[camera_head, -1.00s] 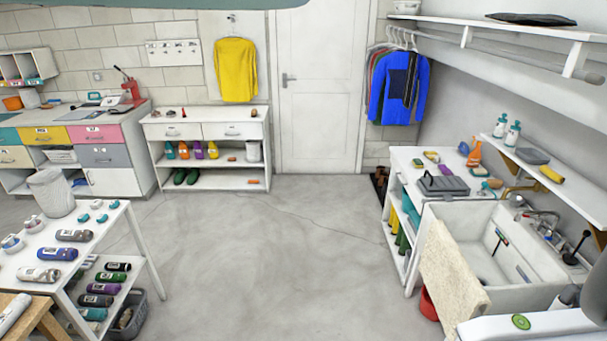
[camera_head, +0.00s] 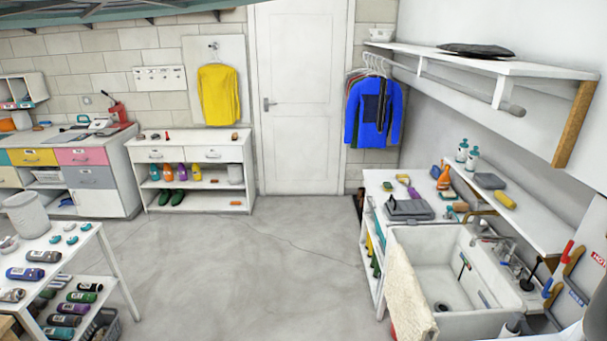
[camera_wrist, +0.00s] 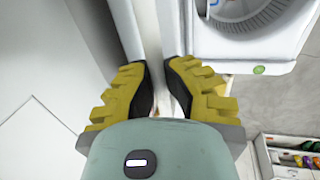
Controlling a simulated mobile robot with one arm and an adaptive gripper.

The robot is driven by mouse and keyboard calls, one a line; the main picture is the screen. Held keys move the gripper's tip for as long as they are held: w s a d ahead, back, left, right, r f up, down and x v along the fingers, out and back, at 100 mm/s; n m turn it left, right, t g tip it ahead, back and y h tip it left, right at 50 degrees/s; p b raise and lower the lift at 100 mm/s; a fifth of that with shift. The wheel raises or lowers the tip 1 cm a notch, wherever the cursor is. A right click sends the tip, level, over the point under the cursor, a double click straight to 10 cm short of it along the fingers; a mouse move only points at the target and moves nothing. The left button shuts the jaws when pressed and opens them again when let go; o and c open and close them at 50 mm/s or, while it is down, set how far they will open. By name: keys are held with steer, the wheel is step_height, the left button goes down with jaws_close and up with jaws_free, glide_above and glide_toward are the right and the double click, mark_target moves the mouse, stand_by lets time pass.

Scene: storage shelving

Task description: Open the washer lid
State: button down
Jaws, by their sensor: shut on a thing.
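The white washer (camera_wrist: 288,62) is at the upper right of the wrist view. Its round opening and drum (camera_wrist: 235,10) show, and a green button sits on its front corner. The washer lid (camera_wrist: 150,40) appears as a pale panel seen nearly edge-on, left of the opening. My gripper (camera_wrist: 160,88), with yellow fingers and black pads, is shut on what looks like the lid's edge. The exact contact is mostly hidden between the pads. In the head view neither my gripper nor the washer's opening can be made out.
A sink (camera_head: 455,262) with a cloth (camera_head: 402,290) over its front stands at the right of the head view, under a wall shelf (camera_head: 455,58). A table (camera_head: 100,262) with bottles stands at left. The floor (camera_head: 240,260) between is clear.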

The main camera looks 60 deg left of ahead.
steer(key=shift+w+d, duration=0.1)
steer(key=shift+d, duration=0.05)
steer(key=c, duration=1)
jaws_free()
steer(key=shift+r, duration=0.15)
steer(key=shift+v, duration=1.05)
steer(key=shift+d+r, duration=0.1)
steer(key=shift+r, duration=0.45)
steer(key=shift+a+v, duration=0.1)
steer(key=shift+v, duration=2.1)
steer(key=shift+a+v, duration=0.15)
steer(key=shift+v, duration=2.05)
steer(key=shift+f, duration=0.1)
